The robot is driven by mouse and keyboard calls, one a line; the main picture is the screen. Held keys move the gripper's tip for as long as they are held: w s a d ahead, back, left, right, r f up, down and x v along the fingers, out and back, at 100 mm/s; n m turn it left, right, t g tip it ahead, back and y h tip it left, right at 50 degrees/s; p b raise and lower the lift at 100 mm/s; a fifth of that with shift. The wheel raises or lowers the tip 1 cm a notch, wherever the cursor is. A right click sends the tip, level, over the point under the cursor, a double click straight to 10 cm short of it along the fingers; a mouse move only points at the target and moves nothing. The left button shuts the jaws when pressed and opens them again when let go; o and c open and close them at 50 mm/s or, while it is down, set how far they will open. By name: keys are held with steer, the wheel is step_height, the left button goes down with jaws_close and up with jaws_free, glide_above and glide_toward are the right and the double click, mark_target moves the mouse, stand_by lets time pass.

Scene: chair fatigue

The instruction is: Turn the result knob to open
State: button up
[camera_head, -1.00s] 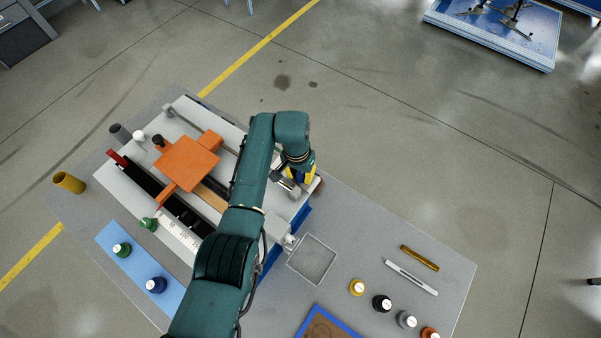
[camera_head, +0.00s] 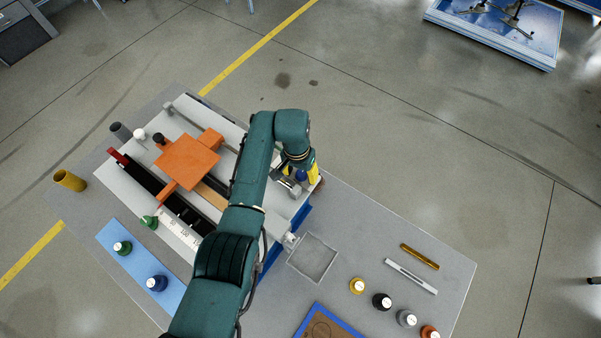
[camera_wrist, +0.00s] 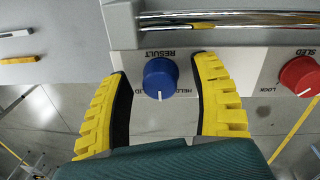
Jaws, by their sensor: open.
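The blue result knob (camera_wrist: 160,75) sits on the light front panel under an upside-down RESULT label. A white pointer mark on it points toward the bottom of the wrist view. My gripper (camera_wrist: 160,66) is open, with one yellow-and-black finger on each side of the knob. Gaps show between the knob and both fingers, so they appear apart from it. In the head view my gripper (camera_head: 310,172) is at the right end of the machine, and the arm hides much of that end. Lettering beside the knob is partly hidden by the right finger.
A red knob (camera_wrist: 300,75) labelled SLED stands to the right on the same panel. A metal bar (camera_wrist: 230,28) runs along the machine above the knobs. The orange plate (camera_head: 187,162) lies on the machine. Several small knobbed weights stand on the table's near side.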

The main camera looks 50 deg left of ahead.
mark_target(298, 173)
step_height(298, 173, up, 12)
steer(key=shift+s+a+f, duration=0.15)
steer(key=shift+s+a, duration=0.05)
steer(key=shift+a, duration=0.2)
steer(key=w+d+m+p, duration=0.25)
steer(key=w+d, duration=0.25)
steer(key=d, duration=0.9)
steer(key=w+d+r+m+t+y, duration=0.1)
steer(key=w+d+r+m+t, duration=0.15)
steer(key=d+r+t, duration=0.35)
steer(key=w+d+r+m+t, duration=0.1)
steer(key=w+d+r, duration=0.3)
steer(key=d, duration=0.3)
steer(key=s+d+r+t+p, duration=0.15)
steer(key=d+r+t, duration=0.25)
steer(key=r, duration=0.5)
steer(key=s+d+r+t, duration=0.3)
steer(key=d+r+t, duration=0.1)
steer(key=r, duration=0.5)
steer(key=s+r+t, duration=0.3)
steer(key=s+r, duration=0.1)
steer(key=r, duration=0.4)
steer(key=s+r+t, duration=0.3)
steer(key=s+r, duration=0.1)
steer(key=r, duration=0.4)
steer(key=shift+s+r+n+t+h, duration=0.15)
steer(key=shift+s+n+t+h, duration=0.15)
steer(key=shift+n+t, duration=0.1)
